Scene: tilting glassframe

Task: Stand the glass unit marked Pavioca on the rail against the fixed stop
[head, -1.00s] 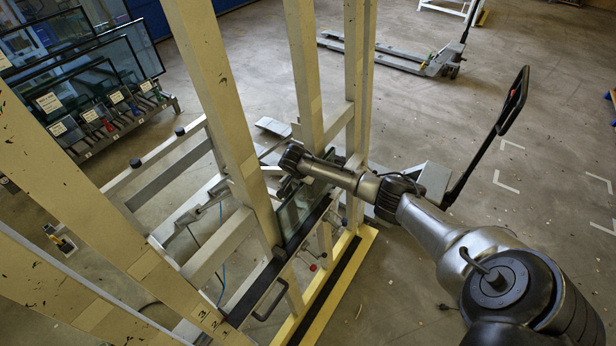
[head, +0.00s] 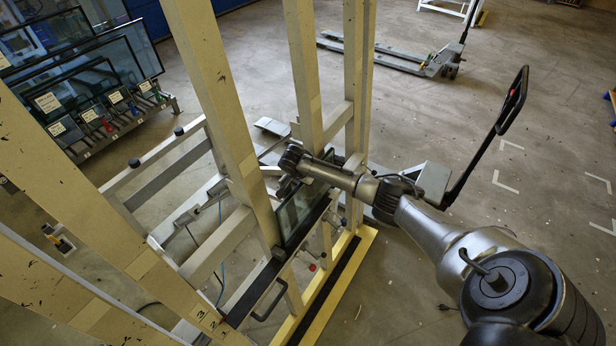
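A small dark-edged glass pane (head: 292,218) stands at the tilting frame, its lower edge by the black rail (head: 250,293). Any marking on it cannot be read, and a cream upright hides part of it. My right arm reaches in from the right, and its end (head: 290,166) is at the top of the pane, between the uprights. The fingers are hidden, so I cannot tell whether they are shut on the glass. I cannot clearly make out the fixed stop. My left gripper is not in view.
Several labelled glass units (head: 85,85) stand in a rack at upper left. Cream uprights (head: 225,115) cross the view. A dark handle (head: 270,303) sticks out below the rail. A pallet truck (head: 425,62) stands at the back, with open floor on the right.

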